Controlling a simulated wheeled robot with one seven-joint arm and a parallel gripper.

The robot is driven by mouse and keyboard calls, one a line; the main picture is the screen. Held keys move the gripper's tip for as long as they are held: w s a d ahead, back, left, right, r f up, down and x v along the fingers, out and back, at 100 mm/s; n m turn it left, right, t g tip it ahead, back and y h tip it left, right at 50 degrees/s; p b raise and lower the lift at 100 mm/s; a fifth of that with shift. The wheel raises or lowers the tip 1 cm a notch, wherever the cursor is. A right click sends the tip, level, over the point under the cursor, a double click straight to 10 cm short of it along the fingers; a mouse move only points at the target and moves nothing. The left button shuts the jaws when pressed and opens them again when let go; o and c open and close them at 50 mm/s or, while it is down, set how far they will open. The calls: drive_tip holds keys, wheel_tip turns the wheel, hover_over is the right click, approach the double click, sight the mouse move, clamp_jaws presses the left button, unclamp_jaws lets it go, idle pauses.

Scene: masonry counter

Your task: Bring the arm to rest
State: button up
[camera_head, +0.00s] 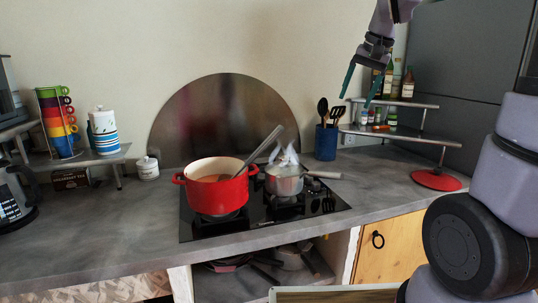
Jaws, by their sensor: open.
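My gripper (363,84) hangs in the air at the upper right, above the counter and in front of the small shelf. Its two greenish fingers point down and stand apart, with nothing visible between them. My arm reaches it from above the top edge of the picture. Large lilac and black links of my arm fill the right edge.
A red pot (217,193) and a steaming saucepan (284,182) stand on the black hob (262,220). A blue utensil holder (326,143) and a shelf with bottles (390,102) are near the gripper. Stacked cups (58,122) are at left.

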drive_tip(key=s+d+r+t, duration=0.1)
drive_tip(key=s+t, duration=0.2)
drive_tip(key=s, duration=1.6)
drive_tip(key=shift+n, duration=0.4)
drive_tip(key=shift+w, duration=0.1)
